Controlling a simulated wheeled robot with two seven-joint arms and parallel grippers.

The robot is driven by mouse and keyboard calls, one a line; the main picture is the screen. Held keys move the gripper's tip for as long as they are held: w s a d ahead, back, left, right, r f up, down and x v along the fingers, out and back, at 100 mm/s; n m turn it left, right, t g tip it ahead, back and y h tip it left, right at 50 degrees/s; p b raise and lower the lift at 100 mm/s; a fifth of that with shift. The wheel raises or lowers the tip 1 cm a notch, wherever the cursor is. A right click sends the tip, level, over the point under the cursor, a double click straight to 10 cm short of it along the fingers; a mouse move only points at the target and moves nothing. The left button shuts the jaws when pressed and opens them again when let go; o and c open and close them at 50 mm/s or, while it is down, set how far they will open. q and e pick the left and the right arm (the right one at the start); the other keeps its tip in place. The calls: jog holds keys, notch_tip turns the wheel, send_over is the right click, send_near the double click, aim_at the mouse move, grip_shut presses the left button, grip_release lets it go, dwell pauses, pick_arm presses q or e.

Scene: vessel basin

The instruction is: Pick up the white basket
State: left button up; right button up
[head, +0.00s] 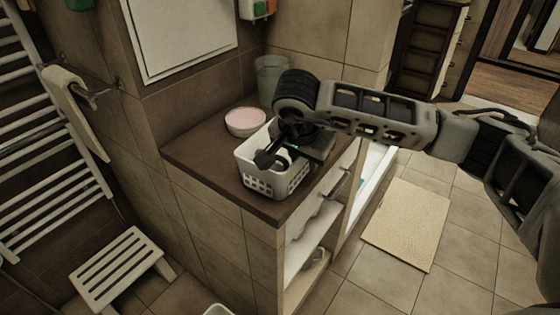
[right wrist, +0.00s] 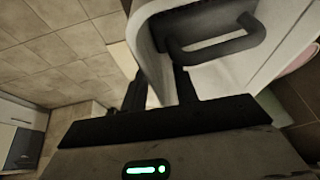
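The white basket (head: 268,182) stands upright on the brown counter, near its front corner. It has slotted walls, and a dark curved item (head: 268,159) shows in it. My right gripper (head: 292,150) is at the basket's right side, with the hand partly hiding the rim. In the right wrist view, the two black fingers (right wrist: 160,92) stand on either side of the basket's white wall (right wrist: 157,78), which fills the narrow gap between them. The dark looped item (right wrist: 215,45) lies beyond the right finger. My left gripper is not in view.
A pink-topped bowl (head: 245,122) and a translucent bin (head: 270,78) stand behind the basket on the counter (head: 195,158). Open shelves (head: 305,248) are below. A slatted stool (head: 122,268) and towel rail (head: 40,130) are at left. A beige mat (head: 408,225) lies on open floor.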

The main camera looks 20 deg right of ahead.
dwell(0.3)
grip_shut()
jog(key=shift+r, duration=0.1)
